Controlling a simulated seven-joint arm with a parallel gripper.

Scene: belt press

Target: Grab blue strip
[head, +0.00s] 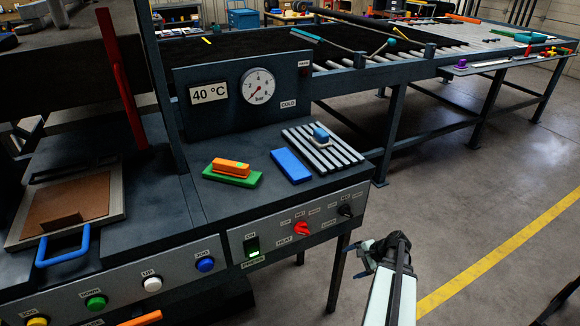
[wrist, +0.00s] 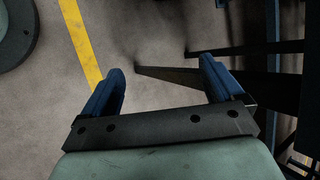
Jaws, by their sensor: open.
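A flat blue strip (head: 291,166) lies on the dark press table in the head view, between the green and orange blocks and the slatted rack. Nothing lies on top of it. My gripper shows in the wrist view (wrist: 158,88) with its two blue fingers spread apart and nothing between them. It hangs over the grey floor. In the head view my arm (head: 391,285) is low in front of the table, right of the control panel and apart from the strip. The strip is not in the wrist view.
An orange block (head: 231,167) rests on a green block (head: 232,178) left of the strip. A slatted metal rack (head: 340,158) with a small blue-topped piece (head: 321,134) is on the right. The gauge panel (head: 245,92) rises behind. The table's front carries knobs (head: 302,228).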

